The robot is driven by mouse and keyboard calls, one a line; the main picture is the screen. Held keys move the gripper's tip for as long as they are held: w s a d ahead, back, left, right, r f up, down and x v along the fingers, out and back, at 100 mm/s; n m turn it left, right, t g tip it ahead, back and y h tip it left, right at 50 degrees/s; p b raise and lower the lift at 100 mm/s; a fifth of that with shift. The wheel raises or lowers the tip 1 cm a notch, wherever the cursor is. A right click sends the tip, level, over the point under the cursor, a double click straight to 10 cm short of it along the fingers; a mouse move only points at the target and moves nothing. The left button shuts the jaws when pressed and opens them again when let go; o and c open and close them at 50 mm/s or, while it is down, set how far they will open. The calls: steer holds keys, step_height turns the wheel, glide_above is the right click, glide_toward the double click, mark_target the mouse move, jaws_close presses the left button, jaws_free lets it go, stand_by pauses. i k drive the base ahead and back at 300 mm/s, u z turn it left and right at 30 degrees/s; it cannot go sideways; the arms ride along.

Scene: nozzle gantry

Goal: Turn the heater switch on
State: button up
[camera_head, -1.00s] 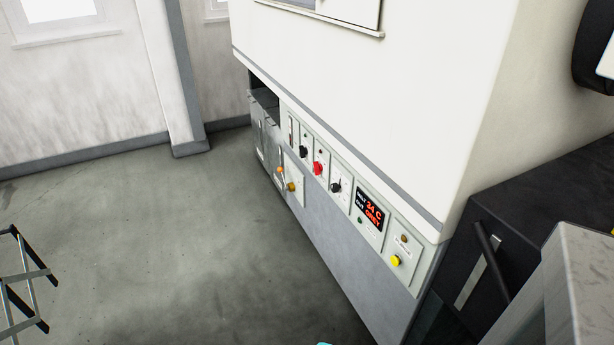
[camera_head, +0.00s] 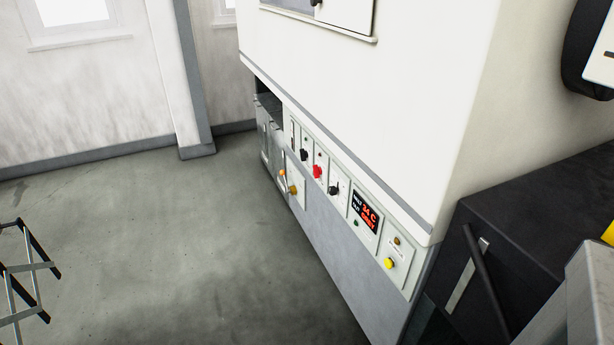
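The control panel (camera_head: 345,205) runs along the lower front of a large white machine. It carries a black knob (camera_head: 304,155), a red knob (camera_head: 317,171), another black knob (camera_head: 334,190), a lit display (camera_head: 366,212) with red digits reading about 34 C, and a yellow button (camera_head: 388,263). The labels are too small to read, so I cannot tell which control is the heater switch or whether it is on. My gripper is not in view.
The white machine (camera_head: 370,100) fills the centre. A black cabinet (camera_head: 500,250) with a long handle stands at the right. A folding metal frame (camera_head: 25,285) is at the lower left. The concrete floor (camera_head: 170,250) left of the machine is clear.

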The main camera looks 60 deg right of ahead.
mark_target(317, 171)
steer(key=z, duration=0.1)
steer(key=i, duration=0.95)
steer(key=u, duration=0.05)
